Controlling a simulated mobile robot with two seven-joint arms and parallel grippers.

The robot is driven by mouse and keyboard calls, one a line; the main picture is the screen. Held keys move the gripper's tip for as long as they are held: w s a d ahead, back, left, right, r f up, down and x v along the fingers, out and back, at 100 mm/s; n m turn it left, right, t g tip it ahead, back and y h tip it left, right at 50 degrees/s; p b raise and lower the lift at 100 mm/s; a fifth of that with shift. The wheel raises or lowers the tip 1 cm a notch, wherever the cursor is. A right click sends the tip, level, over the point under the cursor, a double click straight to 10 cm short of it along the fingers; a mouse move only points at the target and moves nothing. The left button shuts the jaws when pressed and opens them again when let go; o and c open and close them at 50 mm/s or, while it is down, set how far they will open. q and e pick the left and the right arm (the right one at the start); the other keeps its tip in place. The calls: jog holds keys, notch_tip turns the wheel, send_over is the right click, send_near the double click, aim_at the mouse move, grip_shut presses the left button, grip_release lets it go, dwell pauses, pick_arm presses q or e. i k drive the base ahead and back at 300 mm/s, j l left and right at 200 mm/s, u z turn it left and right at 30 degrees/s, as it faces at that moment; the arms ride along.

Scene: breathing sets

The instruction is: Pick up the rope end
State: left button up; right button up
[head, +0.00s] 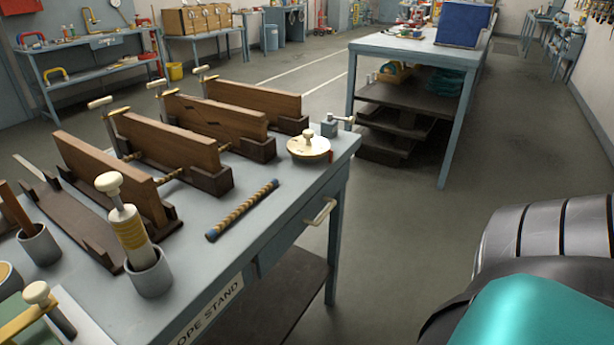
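A short length of tan rope (248,205) lies on the grey-blue workbench (262,240), near its front edge. It has dark blue bands at both ends, the nearer one (212,236) and the farther one (274,184). More rope (168,176) shows in short stretches between the upright wooden boards (188,137); I cannot tell whether it joins the loose piece. Neither of my grippers is in view. Part of my own arm, teal and black, fills the lower right corner.
A grey cup holding a white-knobbed tool (130,232) stands left of the rope. A round cream disc with a knob (309,146) and a small clamp (333,124) sit at the bench's right corner. The floor (400,230) right of the bench is clear.

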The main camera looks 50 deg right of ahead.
aim_at(210, 235)
jog(key=z, duration=1.1)
